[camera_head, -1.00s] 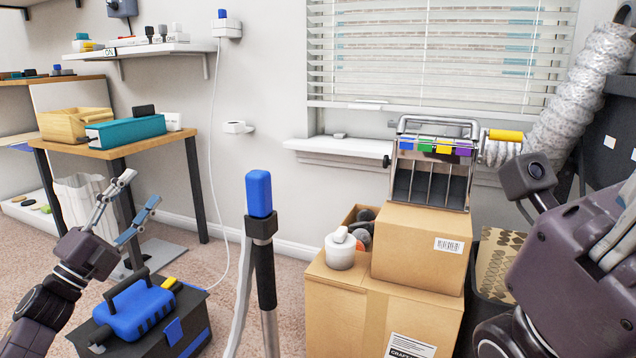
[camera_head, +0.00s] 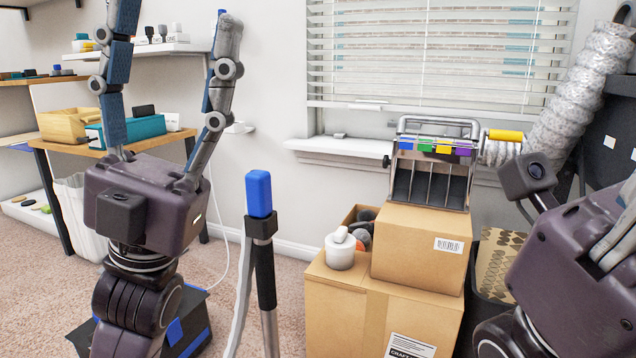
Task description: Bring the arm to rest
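My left gripper (camera_head: 178,35) is raised upright at the left of the head view, close to the camera. Its two fingers point up and stand wide apart, with nothing between them. It hides part of the wooden table and the wall shelf behind it. My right arm is at the right edge, where the gripper's body and a part of its fingers (camera_head: 618,235) show. The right fingertips are cut off by the frame, so I cannot tell if they are open.
A blue-topped post (camera_head: 259,195) stands just right of my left arm. A dark case with blue trim (camera_head: 195,320) lies below my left arm. A wooden table (camera_head: 165,143) stands behind.

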